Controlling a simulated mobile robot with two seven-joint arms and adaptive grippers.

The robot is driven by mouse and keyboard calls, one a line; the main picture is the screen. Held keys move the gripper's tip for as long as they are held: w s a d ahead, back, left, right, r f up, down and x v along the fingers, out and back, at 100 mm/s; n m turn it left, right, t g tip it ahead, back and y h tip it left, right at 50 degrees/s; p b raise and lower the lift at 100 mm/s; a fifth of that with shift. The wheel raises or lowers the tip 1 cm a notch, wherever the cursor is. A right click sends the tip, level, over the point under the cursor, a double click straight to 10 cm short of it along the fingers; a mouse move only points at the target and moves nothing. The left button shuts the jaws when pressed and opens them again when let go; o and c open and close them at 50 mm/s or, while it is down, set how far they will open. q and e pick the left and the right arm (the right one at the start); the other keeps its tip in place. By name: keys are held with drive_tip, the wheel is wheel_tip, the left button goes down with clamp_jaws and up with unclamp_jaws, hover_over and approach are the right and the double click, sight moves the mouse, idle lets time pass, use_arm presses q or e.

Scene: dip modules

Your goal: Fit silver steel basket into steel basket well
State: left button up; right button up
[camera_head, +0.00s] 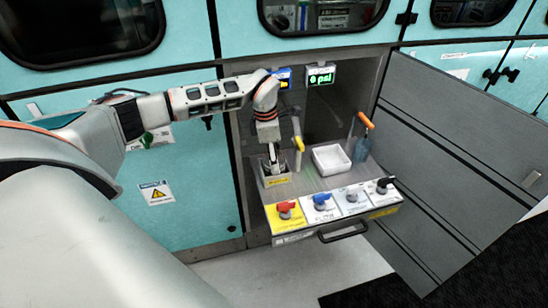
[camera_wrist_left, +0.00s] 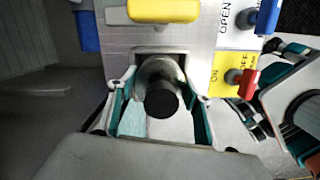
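My left gripper (camera_head: 270,160) points down over a square silver well (camera_head: 276,181) with a yellow label, at the left of the pulled-out drawer. In the left wrist view, a silver rounded part with a black knob-like end (camera_wrist_left: 162,100), seemingly the silver steel basket's handle, stands over the square opening. The left gripper's teal-padded fingers (camera_wrist_left: 160,108) are spread on both sides of it, with visible gaps. The basket's body is hidden, so I cannot tell how deep it sits in the well.
A white tray (camera_head: 331,159) is in the drawer's middle, with a blue tool with an orange handle (camera_head: 364,135) to its right. A yellow handle (camera_head: 299,143) stands close to my left gripper. Red, blue and black knobs line the front. An open grey door (camera_head: 450,150) borders the right.

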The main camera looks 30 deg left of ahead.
use_arm(q)
drive_tip(key=shift+o, duration=1.3)
drive_tip(key=shift+r, duration=0.1)
drive_tip(key=r, duration=0.7)
drive_tip(key=a+r+p, duration=0.1)
drive_tip(key=r, duration=0.3)
drive_tip(key=shift+s, duration=0.4)
drive_tip(key=shift+s+r, duration=0.1)
drive_tip(key=shift+r, duration=0.45)
